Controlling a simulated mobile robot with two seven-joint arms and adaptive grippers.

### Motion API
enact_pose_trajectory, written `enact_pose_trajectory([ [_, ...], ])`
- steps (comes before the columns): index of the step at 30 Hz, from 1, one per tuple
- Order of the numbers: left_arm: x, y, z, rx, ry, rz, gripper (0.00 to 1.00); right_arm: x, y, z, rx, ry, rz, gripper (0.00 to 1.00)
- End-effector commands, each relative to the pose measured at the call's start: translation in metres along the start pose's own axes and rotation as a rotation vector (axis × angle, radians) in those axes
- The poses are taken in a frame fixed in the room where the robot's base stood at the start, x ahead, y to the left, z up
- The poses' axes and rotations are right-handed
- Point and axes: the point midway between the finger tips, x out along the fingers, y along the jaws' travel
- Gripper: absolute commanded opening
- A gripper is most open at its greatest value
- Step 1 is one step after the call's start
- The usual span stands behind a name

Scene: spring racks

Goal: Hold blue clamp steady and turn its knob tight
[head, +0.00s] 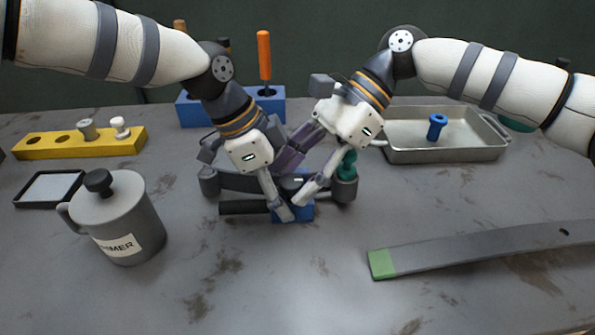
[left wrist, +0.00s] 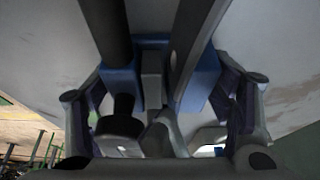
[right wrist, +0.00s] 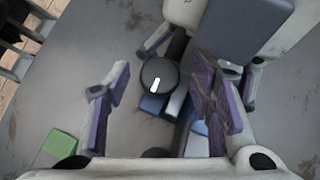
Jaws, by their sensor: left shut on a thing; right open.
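The blue clamp (head: 306,212) sits low in the middle of the table, partly hidden by both grippers. It shows as blue blocks around a grey bar in the left wrist view (left wrist: 205,78). My left gripper (head: 281,207) is shut on the clamp. The knob (right wrist: 160,75) is round and dark with a white mark, and the right wrist view looks down on it. My right gripper (right wrist: 160,100) is open, with its purple-padded fingers on either side of the knob and apart from it. In the head view, my right gripper (head: 300,168) is above the clamp.
A grey lidded mug (head: 128,225) stands at front left, near a yellow rack (head: 45,147) and small tray (head: 48,190). A blue rack (head: 192,112) with an orange-handled tool is behind. A metal tray (head: 450,152) holds a blue part. A green-tipped strip (head: 450,250) lies right.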

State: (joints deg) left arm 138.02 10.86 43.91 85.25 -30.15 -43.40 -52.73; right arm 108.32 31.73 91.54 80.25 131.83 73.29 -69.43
Motion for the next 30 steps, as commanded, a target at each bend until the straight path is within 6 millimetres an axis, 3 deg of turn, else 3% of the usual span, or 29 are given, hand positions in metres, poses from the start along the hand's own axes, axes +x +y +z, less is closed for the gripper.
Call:
enact_pose_trajectory([
  [6,0.0017,0.0012,0.0004,0.000,-0.001,0.004,0.26,0.0009,0.0000,-0.0006,0.001,0.000,0.001,0.47],
  [12,0.0018,0.0013,0.0005,0.000,-0.001,0.005,0.26,0.0006,0.0000,-0.0007,0.001,0.000,0.001,0.03],
  [17,0.0019,0.0014,0.0005,0.000,-0.001,0.005,0.26,0.0003,0.0005,-0.0014,0.016,0.002,-0.013,0.03],
  [30,0.0020,0.0015,0.0008,0.000,-0.002,0.006,0.26,0.0012,0.0043,-0.0008,0.287,0.002,-0.287,0.03],
])
